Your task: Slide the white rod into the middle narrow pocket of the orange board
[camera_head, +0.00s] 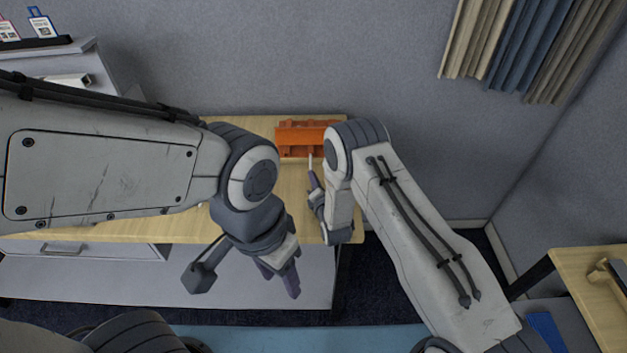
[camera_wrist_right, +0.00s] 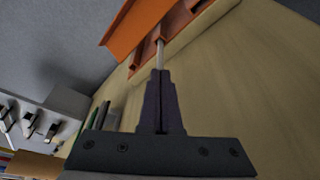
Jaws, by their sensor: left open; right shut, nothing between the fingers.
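The orange board (camera_head: 301,135) stands at the back of the table, partly hidden by my right arm. It shows in the right wrist view (camera_wrist_right: 141,28) with an open slot along its front. The white rod (camera_head: 311,160) is thin and points into the board's slotted side; in the right wrist view the rod (camera_wrist_right: 160,53) runs from my fingertips to the board. Which pocket it meets is unclear. My right gripper (camera_head: 313,175) is shut, its fingertips (camera_wrist_right: 160,72) in line with the rod's near end. My left gripper (camera_head: 285,282) is open and empty, in front of the table.
The wooden table (camera_head: 290,200) is bare in front of the board. Grey shelving (camera_head: 75,70) with small items stands at the left. Curtains (camera_head: 525,45) hang at the back right, and another table (camera_head: 590,280) stands at the right.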

